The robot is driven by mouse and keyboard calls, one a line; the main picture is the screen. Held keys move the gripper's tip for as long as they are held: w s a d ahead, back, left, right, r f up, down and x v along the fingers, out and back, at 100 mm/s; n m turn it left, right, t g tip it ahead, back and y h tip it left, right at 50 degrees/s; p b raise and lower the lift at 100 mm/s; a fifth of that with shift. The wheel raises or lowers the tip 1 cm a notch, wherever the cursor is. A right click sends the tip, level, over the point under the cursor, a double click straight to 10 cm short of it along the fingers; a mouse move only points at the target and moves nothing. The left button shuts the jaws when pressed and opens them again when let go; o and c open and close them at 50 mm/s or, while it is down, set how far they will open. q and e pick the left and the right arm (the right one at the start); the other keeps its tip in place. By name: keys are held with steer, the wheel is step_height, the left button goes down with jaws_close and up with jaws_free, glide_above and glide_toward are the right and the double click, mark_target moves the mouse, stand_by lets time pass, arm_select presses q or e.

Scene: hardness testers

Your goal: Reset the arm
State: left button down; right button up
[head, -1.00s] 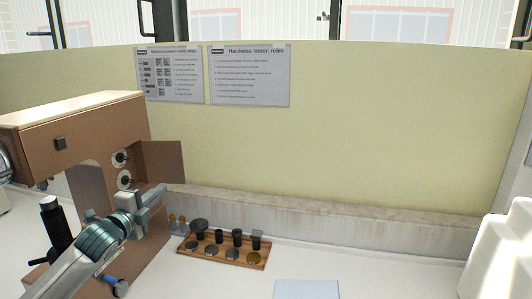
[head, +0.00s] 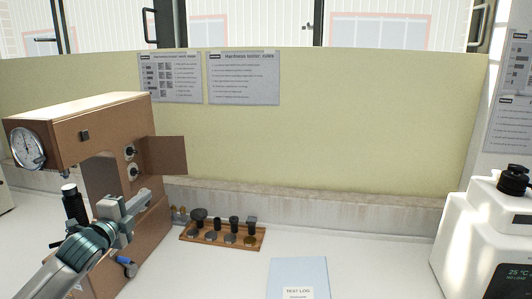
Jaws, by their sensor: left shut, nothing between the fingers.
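My left arm comes in from the lower left, in front of the brown hardness tester (head: 95,125) with a round dial on its left face. My left gripper (head: 146,197) is shut and empty, close in front of the tester's lower body. I cannot tell whether it touches the tester. My right gripper is not in view.
A wooden tray (head: 188,236) with several dark and metal pieces sits right of the tester. A light blue test log (head: 297,270) lies at the front middle. A white machine (head: 470,235) with a display stands at the right. The counter between them is clear.

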arm_select(q)
steer(key=s+d+f+n+g+y, duration=0.1)
steer(key=s+d+f+n+g, duration=0.3)
steer(key=s+f, duration=0.8)
steer(key=s+d+f+n+g+y, duration=0.15)
steer(key=s+d+f+n, duration=0.4)
steer(key=f, duration=0.95)
steer(key=s+d+f+n+g, duration=0.1)
steer(key=s+f+n+g, duration=0.25)
steer(key=s, duration=0.85)
steer(key=s+d+f+n+g, duration=0.15)
steer(key=s+f, duration=0.25)
steer(key=s, duration=0.8)
steer(key=s+f+n+g, duration=0.4)
steer(key=s, duration=0.9)
step_height(320, 180, down, 30)
steer(key=s, duration=0.2)
steer(key=s+a+f+g, duration=0.2)
steer(key=s+f, duration=1.4)
steer(key=s, duration=0.1)
steer(key=shift+a+m+y, duration=0.35)
steer(key=shift+y, duration=0.1)
